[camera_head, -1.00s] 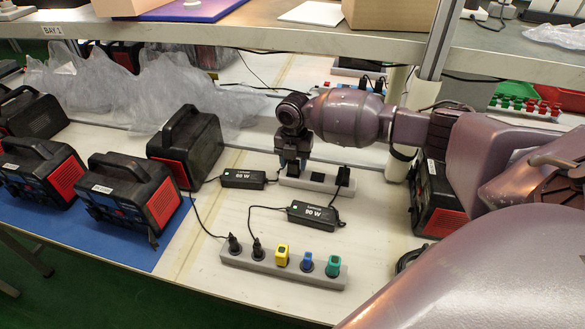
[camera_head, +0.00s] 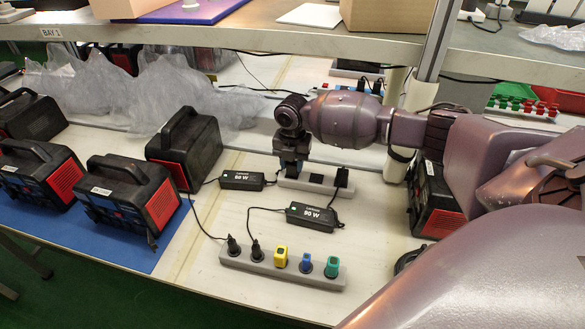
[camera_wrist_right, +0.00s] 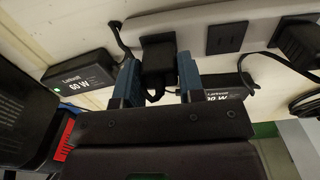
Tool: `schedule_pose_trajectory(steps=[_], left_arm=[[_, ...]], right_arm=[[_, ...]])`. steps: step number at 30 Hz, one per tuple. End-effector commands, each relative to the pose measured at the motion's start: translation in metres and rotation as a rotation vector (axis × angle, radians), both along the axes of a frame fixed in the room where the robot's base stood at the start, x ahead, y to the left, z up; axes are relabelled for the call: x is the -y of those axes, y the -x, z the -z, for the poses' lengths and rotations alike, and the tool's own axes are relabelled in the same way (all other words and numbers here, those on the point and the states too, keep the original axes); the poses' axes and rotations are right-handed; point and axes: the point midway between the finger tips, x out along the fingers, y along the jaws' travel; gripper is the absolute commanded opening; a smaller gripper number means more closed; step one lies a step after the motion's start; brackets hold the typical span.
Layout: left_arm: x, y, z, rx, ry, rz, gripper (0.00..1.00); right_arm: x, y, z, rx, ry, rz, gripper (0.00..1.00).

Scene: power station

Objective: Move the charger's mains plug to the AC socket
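My right gripper (camera_head: 290,166) is over the left end of the rear white socket strip (camera_head: 318,184). In the wrist view its two blue fingers (camera_wrist_right: 158,72) are close against both sides of a black plug (camera_wrist_right: 157,55), which sits on the strip (camera_wrist_right: 205,25). The fingers appear shut on it. A 60 W charger (camera_wrist_right: 78,82) lies beside the strip, its cable running toward this plug; it also shows in the head view (camera_head: 242,181). A 90 W charger (camera_head: 312,216) lies in front. Another black plug (camera_head: 342,177) is at the strip's right end. My left gripper is out of view.
A front grey strip (camera_head: 315,276) holds black plugs, a yellow plug (camera_head: 281,256), a blue plug (camera_head: 305,263) and a green plug (camera_head: 332,266). Black-and-red power stations (camera_head: 128,196) stand at left and one (camera_head: 436,205) at right. A shelf (camera_head: 240,38) hangs above.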

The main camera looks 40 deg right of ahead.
Motion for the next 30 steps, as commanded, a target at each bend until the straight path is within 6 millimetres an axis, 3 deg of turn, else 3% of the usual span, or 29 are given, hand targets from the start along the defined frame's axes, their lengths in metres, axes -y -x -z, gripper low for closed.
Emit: schedule_pose_trajectory(steps=[1,6,30], left_arm=[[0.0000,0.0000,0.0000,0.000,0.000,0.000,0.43],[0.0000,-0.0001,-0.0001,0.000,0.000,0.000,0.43],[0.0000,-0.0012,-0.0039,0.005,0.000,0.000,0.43]], right_arm=[[0.0001,0.0001,0.0001,0.000,0.000,0.000,0.28],[0.0001,-0.0001,-0.0001,0.000,0.000,0.000,0.05],[0.0000,-0.0003,-0.0053,0.001,0.000,0.000,0.05]])
